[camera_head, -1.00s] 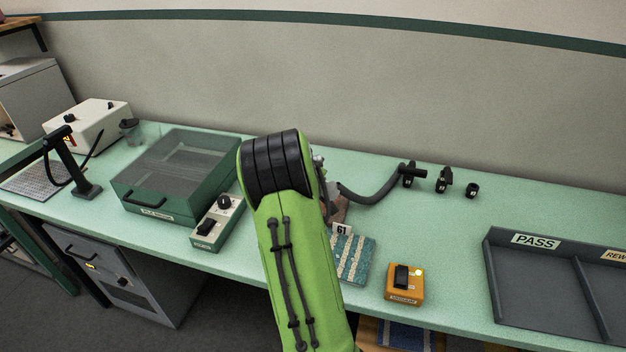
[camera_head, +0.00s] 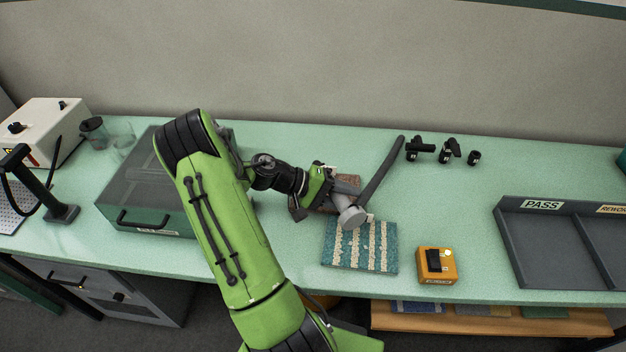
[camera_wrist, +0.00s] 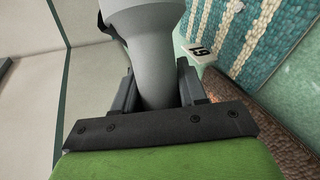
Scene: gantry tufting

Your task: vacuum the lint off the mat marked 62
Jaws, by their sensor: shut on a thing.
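My gripper (camera_head: 316,188) is shut on a grey vacuum nozzle (camera_head: 352,214) with a dark hose (camera_head: 382,165) rising behind it. The wrist view shows the nozzle (camera_wrist: 150,45) between the fingers (camera_wrist: 157,92). Its round head is at the back edge of a teal mat with cream stripes (camera_head: 360,252); contact cannot be told. The tag (camera_wrist: 201,52) beside this mat reads 61. A reddish-brown mat (camera_head: 347,181) lies behind, partly hidden by gripper and nozzle; it also shows in the wrist view (camera_wrist: 265,125). No tag reading 62 is visible. I cannot make out lint.
An orange switch box (camera_head: 437,266) with a lit lamp stands right of the teal mat. Small black holders (camera_head: 450,150) stand at the back. A grey divided tray marked PASS (camera_head: 530,240) is at right. A dark-lidded green box (camera_head: 140,190) is at left.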

